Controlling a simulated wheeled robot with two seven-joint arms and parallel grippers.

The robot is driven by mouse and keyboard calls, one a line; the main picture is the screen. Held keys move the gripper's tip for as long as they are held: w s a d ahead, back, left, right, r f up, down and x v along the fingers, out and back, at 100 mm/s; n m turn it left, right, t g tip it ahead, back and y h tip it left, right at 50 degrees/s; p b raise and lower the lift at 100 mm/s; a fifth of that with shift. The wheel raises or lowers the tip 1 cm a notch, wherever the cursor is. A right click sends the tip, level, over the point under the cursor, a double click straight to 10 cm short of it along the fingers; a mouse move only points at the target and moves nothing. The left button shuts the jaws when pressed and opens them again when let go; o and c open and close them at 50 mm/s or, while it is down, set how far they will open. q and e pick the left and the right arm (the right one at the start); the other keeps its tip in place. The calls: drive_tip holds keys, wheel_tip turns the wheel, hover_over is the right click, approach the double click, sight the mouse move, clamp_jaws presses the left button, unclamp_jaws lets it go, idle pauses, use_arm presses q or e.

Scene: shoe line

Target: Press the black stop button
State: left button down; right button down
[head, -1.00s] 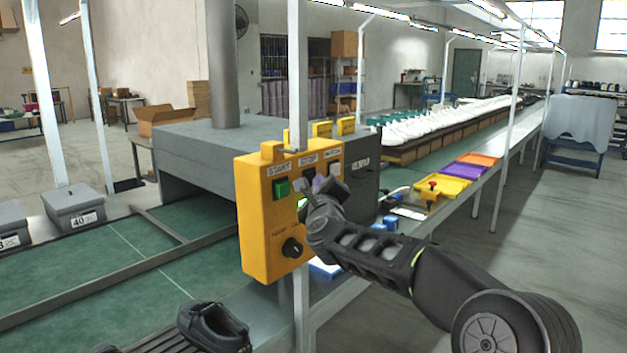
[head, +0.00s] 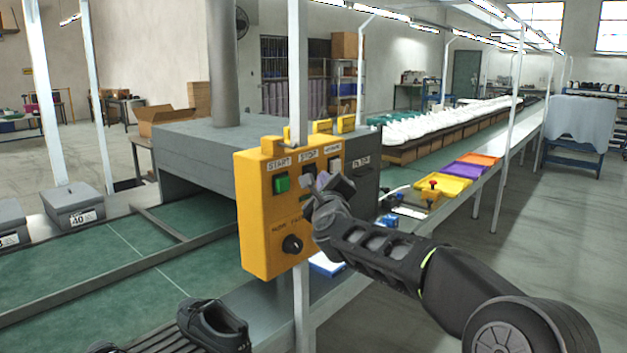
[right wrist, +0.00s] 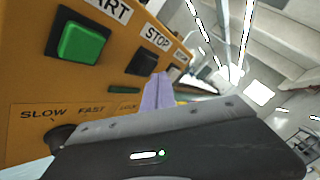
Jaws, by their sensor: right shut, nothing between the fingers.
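The yellow control box (head: 262,225) hangs on a white post. The black stop button (head: 308,168) sits under its STOP label, to the right of the green start button (head: 281,183). My right gripper (head: 318,183) is shut and empty in front of the box, and partly covers the area right of and below the stop button. In the right wrist view the black stop button (right wrist: 142,62) shows just left of and above the pale fingertips (right wrist: 161,78). I cannot tell whether they touch it. My left gripper is not in view.
A dark knob (head: 292,244) sits low on the box, with SLOW and FAST marks above it. Behind stand a grey machine (head: 175,145) and a green conveyor (head: 85,265). A black shoe (head: 213,325) lies at the bottom. The floor on the right is clear.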

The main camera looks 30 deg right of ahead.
drive_tip(key=shift+s+d, duration=0.1)
drive_tip(key=shift+s, duration=0.05)
drive_tip(key=s+b, duration=0.1)
drive_tip(key=s, duration=0.1)
drive_tip(key=s+d+b, duration=0.1)
drive_tip(key=s+b, duration=0.1)
drive_tip(key=shift+s+d+b, duration=0.2)
drive_tip(key=shift+s+b, duration=0.1)
drive_tip(key=shift+s, duration=0.05)
idle(0.9)
